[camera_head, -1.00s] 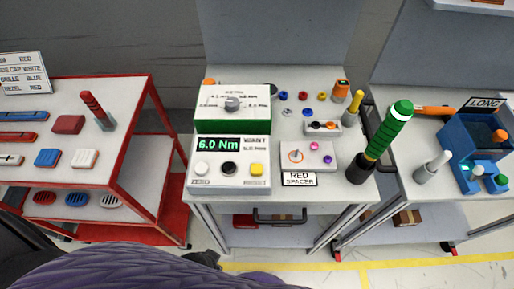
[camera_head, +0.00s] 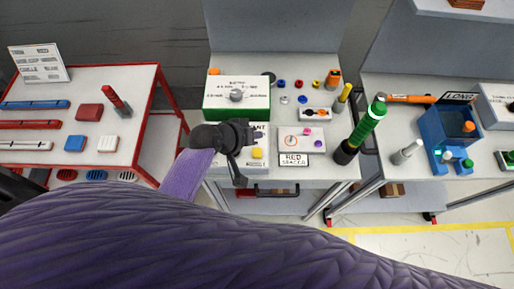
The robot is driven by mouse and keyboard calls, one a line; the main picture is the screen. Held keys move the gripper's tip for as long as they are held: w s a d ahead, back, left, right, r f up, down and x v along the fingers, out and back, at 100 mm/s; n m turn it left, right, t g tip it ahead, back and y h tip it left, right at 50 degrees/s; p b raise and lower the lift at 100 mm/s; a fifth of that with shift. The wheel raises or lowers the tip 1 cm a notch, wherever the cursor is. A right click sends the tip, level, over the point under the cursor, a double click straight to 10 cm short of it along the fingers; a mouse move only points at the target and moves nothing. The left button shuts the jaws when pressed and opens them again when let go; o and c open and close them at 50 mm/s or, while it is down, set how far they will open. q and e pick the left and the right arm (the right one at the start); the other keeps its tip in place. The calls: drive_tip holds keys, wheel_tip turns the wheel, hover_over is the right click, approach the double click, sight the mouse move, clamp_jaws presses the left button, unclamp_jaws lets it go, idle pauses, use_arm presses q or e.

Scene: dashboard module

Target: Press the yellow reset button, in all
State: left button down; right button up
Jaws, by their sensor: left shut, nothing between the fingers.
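The yellow reset button (camera_head: 257,153) is at the front right of a white control box on the middle bench. My left gripper (camera_head: 238,178) is shut and empty, just left of the button in the picture. Its fingers point down past the front of the box, and I see no contact with the button. The gripper hides most of the box's display and its other front buttons. My right gripper is not in view.
A green-and-white box with a grey knob (camera_head: 236,96) stands behind. A green-handled tool (camera_head: 369,124) stands upright at the bench's right. A red-framed cart (camera_head: 150,120) is at left. A blue fixture (camera_head: 445,130) stands on the right bench.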

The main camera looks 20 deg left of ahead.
sight(255, 154)
use_arm(q)
drive_tip(key=shift+w, duration=0.3)
drive_tip(key=shift+f, duration=0.1)
wheel_tip(255, 154, down, 8)
drive_tip(key=b, duration=0.8)
drive_tip(key=shift+f, duration=0.2)
drive_tip(key=shift+f+b, duration=0.25)
drive_tip(key=shift+b, duration=0.1)
drive_tip(key=shift+r, duration=0.1)
idle(0.4)
